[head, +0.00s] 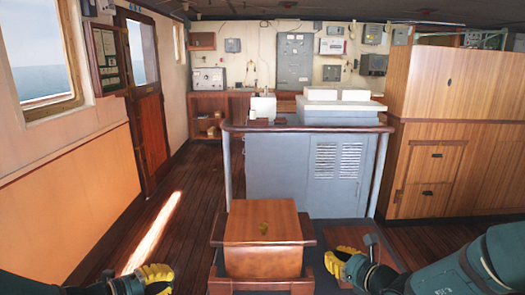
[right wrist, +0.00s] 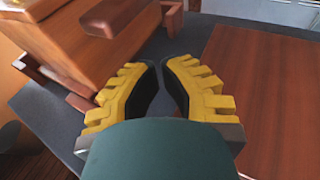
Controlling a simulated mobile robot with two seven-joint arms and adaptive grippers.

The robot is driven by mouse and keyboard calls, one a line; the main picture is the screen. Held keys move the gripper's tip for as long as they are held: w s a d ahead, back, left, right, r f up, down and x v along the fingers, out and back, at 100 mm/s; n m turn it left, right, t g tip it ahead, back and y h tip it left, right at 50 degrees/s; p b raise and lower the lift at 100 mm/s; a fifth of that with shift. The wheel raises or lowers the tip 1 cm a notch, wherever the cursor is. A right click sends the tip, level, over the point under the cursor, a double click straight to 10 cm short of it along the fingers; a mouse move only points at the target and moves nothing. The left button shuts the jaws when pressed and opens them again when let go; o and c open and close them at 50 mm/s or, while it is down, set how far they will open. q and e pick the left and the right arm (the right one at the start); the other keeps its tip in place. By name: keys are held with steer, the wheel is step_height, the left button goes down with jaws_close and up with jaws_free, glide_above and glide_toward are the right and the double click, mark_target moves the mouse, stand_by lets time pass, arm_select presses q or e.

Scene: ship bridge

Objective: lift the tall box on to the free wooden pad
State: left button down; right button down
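The tall box (head: 262,258) is brown wood with a small olive-green mark on its top. It stands upright at the bottom centre of the head view, with wooden pieces around its base. In the right wrist view a wooden box side (right wrist: 75,35) with brackets is at the upper left. A flat, bare reddish-brown wooden pad (right wrist: 262,90) is at the right there. My right gripper (head: 342,262) is right of the box, apart from it; its yellow fingers (right wrist: 160,72) have an empty gap. My left gripper (head: 160,279) is left of the box, apart and empty, fingers seemingly parted.
A grey console (head: 280,172) with a vent grille stands just behind the box. Wooden cabinets (head: 455,90) fill the right side. A wooden door (head: 150,125) is at the left. The plank floor (head: 178,200) left of the console is clear.

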steer(key=shift+v, duration=1.1)
steer(key=shift+s+d, duration=0.1)
steer(key=shift+s, duration=3.8)
